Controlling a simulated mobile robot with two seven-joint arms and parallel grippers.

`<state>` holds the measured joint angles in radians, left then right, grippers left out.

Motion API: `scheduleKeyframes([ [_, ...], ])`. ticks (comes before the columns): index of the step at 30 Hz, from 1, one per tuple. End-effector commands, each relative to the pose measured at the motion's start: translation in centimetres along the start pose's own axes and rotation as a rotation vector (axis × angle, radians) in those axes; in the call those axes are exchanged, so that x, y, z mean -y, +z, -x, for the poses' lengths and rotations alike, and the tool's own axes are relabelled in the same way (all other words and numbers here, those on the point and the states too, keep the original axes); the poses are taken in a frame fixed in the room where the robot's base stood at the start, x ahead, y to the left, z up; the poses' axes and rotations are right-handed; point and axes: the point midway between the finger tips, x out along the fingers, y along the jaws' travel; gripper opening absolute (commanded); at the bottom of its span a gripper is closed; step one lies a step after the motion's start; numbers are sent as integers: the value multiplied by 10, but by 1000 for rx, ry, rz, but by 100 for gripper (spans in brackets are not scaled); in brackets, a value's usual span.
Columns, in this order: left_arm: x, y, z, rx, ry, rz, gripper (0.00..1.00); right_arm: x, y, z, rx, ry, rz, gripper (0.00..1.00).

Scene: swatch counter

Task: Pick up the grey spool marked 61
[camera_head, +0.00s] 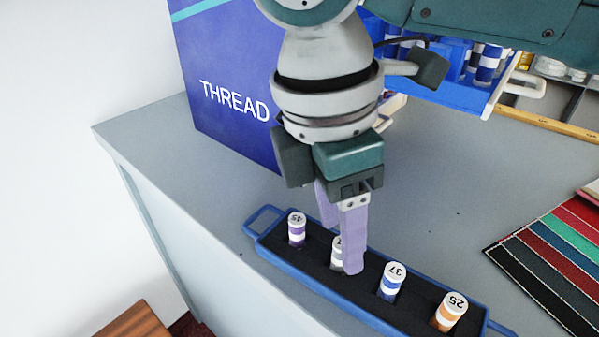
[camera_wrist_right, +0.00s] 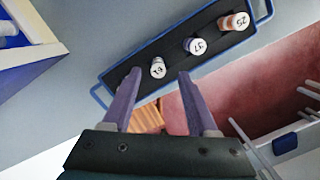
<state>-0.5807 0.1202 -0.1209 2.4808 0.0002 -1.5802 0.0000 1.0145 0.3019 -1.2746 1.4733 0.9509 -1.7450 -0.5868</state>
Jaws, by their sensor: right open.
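The grey spool marked 61 (camera_head: 336,258) stands in a dark-lined blue tray (camera_head: 271,258), between a purple spool (camera_head: 297,230) and a blue spool marked 37 (camera_head: 391,281). My right finger partly covers it in the head view. In the right wrist view the grey spool's white top (camera_wrist_right: 157,68) shows between and just beyond the fingertips. My right gripper (camera_head: 341,248) is open and empty, pointing down at the grey spool; contact cannot be told. An orange spool marked 25 (camera_head: 449,311) stands at the tray's right end. My left gripper is out of view.
A tall blue THREAD box (camera_head: 222,100) stands behind the tray on the grey counter (camera_head: 430,190). A blue rack of spools (camera_head: 470,85) is at the back right. Fabric swatches (camera_head: 555,255) lie at the right. The counter between is clear.

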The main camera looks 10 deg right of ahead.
Motion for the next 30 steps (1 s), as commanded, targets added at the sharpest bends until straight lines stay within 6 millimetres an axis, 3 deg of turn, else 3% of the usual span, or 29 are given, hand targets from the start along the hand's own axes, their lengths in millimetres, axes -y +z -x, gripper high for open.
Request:
scheduleKeyframes([
  [6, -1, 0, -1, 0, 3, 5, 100, -2, 4, -30, 1, -1, -1, 59],
  [14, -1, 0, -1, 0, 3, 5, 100, -2, 4, -33, 0, 1, 0, 59],
  [30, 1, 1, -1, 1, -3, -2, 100, -2, 4, -32, 0, 2, 0, 0],
])
